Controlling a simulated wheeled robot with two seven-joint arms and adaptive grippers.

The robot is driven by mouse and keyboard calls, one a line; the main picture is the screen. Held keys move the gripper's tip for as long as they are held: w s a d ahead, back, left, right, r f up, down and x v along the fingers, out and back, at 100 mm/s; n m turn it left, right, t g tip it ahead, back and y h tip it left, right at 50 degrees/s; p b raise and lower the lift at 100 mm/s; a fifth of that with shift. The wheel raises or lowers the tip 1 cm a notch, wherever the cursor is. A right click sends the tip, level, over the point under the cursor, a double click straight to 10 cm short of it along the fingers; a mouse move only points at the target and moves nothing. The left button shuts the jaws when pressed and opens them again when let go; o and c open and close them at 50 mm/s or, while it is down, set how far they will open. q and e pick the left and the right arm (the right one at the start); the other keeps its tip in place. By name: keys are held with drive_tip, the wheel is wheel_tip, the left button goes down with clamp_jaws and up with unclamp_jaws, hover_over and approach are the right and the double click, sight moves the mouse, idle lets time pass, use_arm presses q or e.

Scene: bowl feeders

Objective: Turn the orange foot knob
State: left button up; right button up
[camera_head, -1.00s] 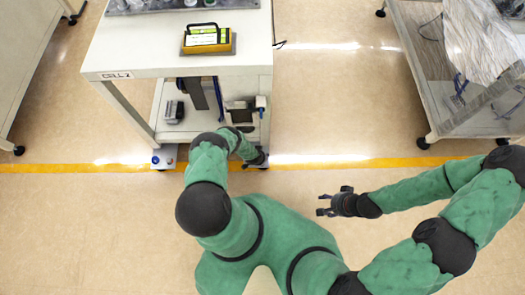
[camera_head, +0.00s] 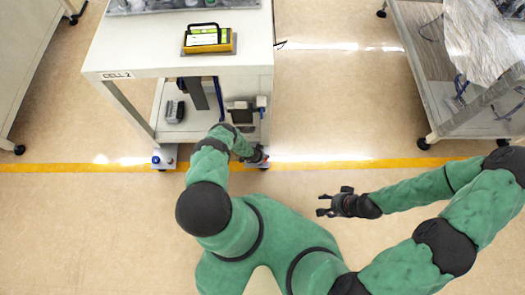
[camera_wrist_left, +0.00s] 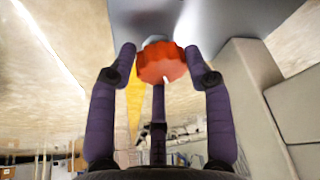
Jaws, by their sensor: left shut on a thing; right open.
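The orange foot knob (camera_wrist_left: 162,64) shows in the left wrist view as a lobed orange-red wheel with a pale mark on its edge. It sits under a grey surface. My left gripper (camera_wrist_left: 160,54) has one finger on each side of the knob and is shut on it. In the head view my left gripper (camera_head: 257,158) is low at the near right leg of the bench, and the knob is mostly hidden there. My right gripper (camera_head: 321,204) is open and empty over the floor to the right.
The white bench (camera_head: 150,50) marked CELL 2 stands ahead, with a yellow device (camera_head: 208,40) on top. Its left foot has a small blue knob (camera_head: 156,159). A wheeled cart (camera_head: 455,110) stands at the right. The floor between cart and bench is clear.

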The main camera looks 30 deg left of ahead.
use_arm(q)
drive_tip(key=shift+w+a+r, duration=0.2)
drive_tip(key=shift+w+a, duration=0.05)
drive_tip(key=shift+w, duration=0.2)
drive_tip(key=o, duration=1.1)
drive_tip(key=shift+s+d, duration=0.1)
drive_tip(key=shift+s+f, duration=0.1)
drive_tip(key=shift+v, duration=6)
